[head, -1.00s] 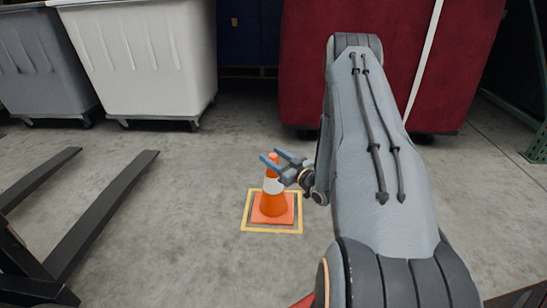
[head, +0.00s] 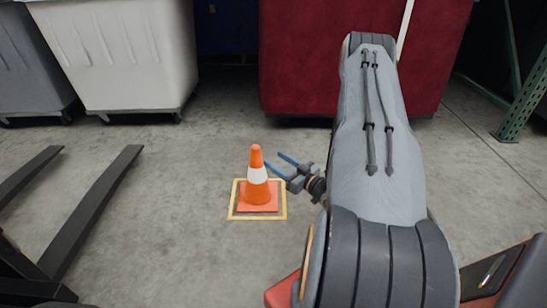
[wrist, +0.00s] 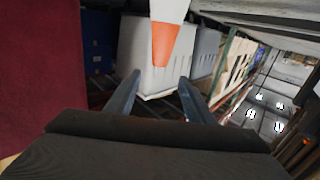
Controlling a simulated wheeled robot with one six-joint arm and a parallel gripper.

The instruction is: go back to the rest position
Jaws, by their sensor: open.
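My gripper (head: 283,165) is open and empty, just to the right of an orange traffic cone with a white band (head: 257,180). The cone stands upright inside a yellow square outline (head: 284,216) on the concrete floor. In the head view there is a small gap between the fingers and the cone. In the wrist view both fingers of my gripper (wrist: 158,95) are spread apart. Part of the cone (wrist: 165,35) shows upside down at the top, beyond the fingers.
A white tote (head: 120,55) and a grey tote (head: 30,60) stand at the back left. A dark red tote with a white strap (head: 300,60) stands behind my arm. Black forks (head: 95,205) lie at the left. A green rack post (head: 525,95) is at the right. Floor around the cone is clear.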

